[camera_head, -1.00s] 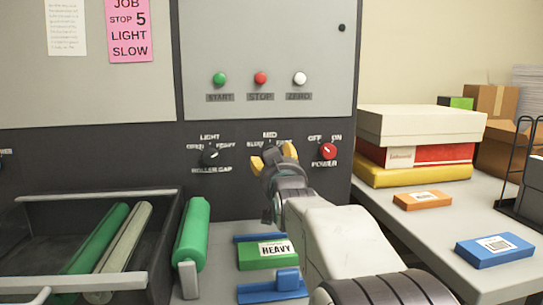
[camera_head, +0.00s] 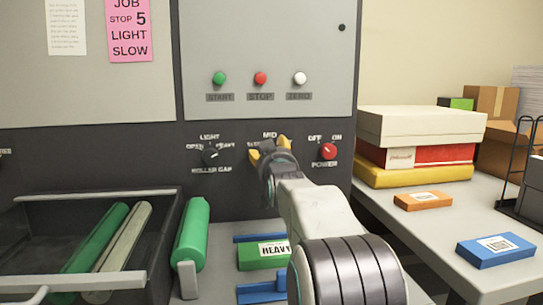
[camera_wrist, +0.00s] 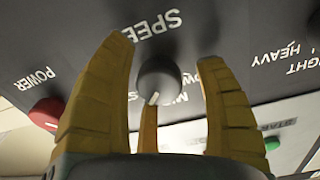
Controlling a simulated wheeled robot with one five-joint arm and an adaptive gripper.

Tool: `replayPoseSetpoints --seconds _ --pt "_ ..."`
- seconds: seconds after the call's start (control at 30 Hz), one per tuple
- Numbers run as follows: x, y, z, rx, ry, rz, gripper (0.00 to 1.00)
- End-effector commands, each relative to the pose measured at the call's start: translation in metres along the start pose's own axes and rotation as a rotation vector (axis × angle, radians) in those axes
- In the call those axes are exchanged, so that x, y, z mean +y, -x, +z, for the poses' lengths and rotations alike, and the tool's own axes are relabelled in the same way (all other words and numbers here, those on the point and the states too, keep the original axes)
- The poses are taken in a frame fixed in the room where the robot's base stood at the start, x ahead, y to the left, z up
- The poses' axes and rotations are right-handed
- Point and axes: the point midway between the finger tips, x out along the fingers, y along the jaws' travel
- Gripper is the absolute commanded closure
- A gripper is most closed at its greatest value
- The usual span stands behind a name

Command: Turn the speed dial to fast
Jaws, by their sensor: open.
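The speed dial (camera_wrist: 158,80) is a dark round knob on the machine's dark panel, with the word SPEED beside it. The wrist view shows the panel upside down. The dial's white pointer mark faces the bottom of that picture, near the partly hidden MID lettering. My gripper (camera_wrist: 165,85) is open, with yellow fingers on the left and right of the dial and a third one below it. Gaps show between the side fingers and the knob. In the head view my gripper (camera_head: 268,150) is at the panel below MID and hides the dial.
The red power knob (camera_head: 329,151) is close on the right and the roller gap knob (camera_head: 210,155) on the left. Start (camera_head: 219,79), stop (camera_head: 260,78) and zero (camera_head: 300,78) buttons are above. A green HEAVY box (camera_head: 262,256) lies below. The pink note (camera_head: 130,30) reads SLOW.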

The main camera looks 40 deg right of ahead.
Motion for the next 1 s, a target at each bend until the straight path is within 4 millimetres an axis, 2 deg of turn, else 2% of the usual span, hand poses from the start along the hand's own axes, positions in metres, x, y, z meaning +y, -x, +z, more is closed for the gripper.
replayPoseSetpoints --seconds 0.17,0.83,1.0 --pt "0.0000 0.0001 0.0001 0.000 0.000 0.000 0.33" --pt "-0.0002 0.0001 0.0010 -0.002 0.000 0.000 0.93" --pt "-0.0001 -0.0002 0.0045 -0.003 -0.026 -0.001 0.95"
